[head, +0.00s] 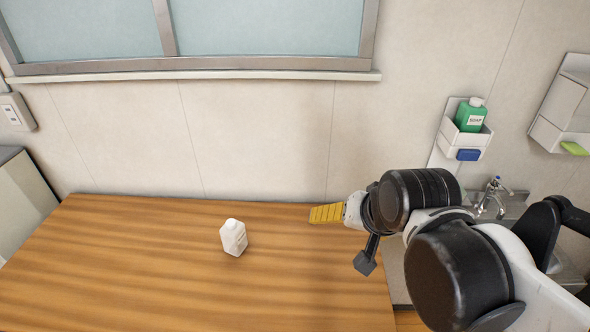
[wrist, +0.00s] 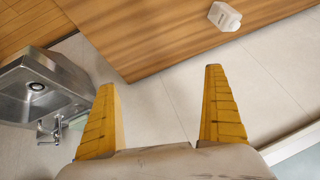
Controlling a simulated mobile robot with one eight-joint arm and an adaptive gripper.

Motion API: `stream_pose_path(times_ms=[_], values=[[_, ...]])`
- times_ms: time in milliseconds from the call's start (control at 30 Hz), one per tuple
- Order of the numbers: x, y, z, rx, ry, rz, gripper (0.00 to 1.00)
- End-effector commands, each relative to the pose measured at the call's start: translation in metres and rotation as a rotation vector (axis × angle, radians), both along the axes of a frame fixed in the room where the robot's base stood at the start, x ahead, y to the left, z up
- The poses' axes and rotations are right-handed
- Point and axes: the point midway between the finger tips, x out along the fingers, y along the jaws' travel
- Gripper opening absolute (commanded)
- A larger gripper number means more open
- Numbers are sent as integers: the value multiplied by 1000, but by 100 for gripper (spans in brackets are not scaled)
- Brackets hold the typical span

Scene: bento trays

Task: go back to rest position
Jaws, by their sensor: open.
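My gripper (head: 325,213) is at the right end of the wooden table in the head view, with its yellow fingers pointing left. In the wrist view my gripper (wrist: 163,85) has its two yellow fingers spread wide apart, with nothing between them. A small white bottle (head: 233,237) stands on the table to the left of the gripper and well apart from it. The bottle also shows in the wrist view (wrist: 224,16), near the top.
The wooden table (head: 130,270) is otherwise bare. A metal sink (wrist: 40,85) with a tap (head: 491,198) is right of the table in the head view. A green soap bottle (head: 470,116) sits in a wall holder. A wall and window are behind.

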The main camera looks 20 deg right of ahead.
Motion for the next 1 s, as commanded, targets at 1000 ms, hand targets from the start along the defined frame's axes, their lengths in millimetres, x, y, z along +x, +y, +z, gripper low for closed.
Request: stream_pose_path(times_ms=[1000], values=[[-34,30,-40,-246,5,366,100]])
